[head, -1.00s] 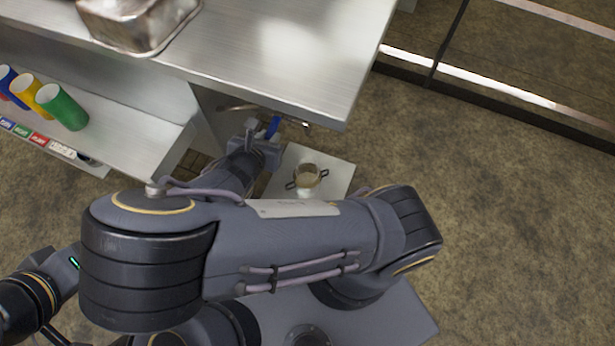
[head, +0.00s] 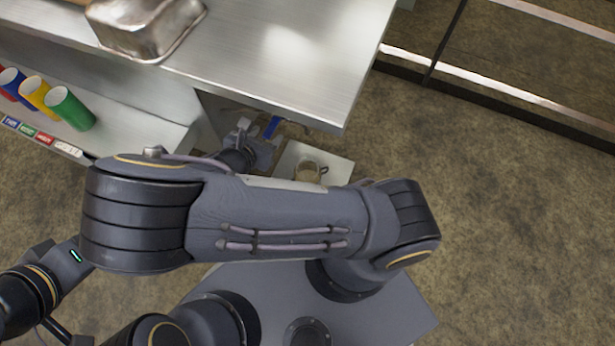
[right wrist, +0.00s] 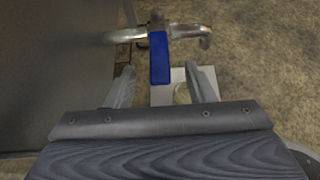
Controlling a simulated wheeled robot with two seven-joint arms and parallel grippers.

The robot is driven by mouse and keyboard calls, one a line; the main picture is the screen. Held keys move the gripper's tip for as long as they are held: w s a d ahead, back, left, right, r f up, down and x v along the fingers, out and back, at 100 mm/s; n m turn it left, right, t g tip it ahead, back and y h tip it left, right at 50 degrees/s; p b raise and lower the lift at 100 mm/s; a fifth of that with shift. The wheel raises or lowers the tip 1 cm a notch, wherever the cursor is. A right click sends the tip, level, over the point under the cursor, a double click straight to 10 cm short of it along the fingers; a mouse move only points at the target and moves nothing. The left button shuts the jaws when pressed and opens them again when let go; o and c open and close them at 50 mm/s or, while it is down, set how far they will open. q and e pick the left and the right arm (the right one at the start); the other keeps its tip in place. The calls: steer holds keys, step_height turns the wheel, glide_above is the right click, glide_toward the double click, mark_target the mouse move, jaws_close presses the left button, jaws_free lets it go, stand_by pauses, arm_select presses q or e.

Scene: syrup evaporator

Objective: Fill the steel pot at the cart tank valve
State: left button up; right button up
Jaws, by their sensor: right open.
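The blue valve handle (head: 271,127) is on the metal pipe below the steel counter's edge. In the right wrist view the blue handle (right wrist: 159,62) hangs down from the pipe (right wrist: 125,35). My right gripper (head: 265,146) is beside the handle. Its open fingers (right wrist: 160,78) lie on either side of the handle in the wrist view; I cannot tell whether they touch it. The small pot (head: 308,168) is on a pale square surface (head: 341,170), its lower part hidden by my right arm. In the wrist view the pot (right wrist: 181,95) is mostly hidden.
The steel counter (head: 290,60) carries a metal pan (head: 145,28) at the upper left. A lower shelf (head: 150,130) holds blue, yellow and green cups (head: 70,107) with labels along its edge. Open floor (head: 500,200) lies to the right.

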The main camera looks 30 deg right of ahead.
steer(key=p+v, duration=0.6)
steer(key=v, duration=0.3)
steer(key=shift+s, duration=0.15)
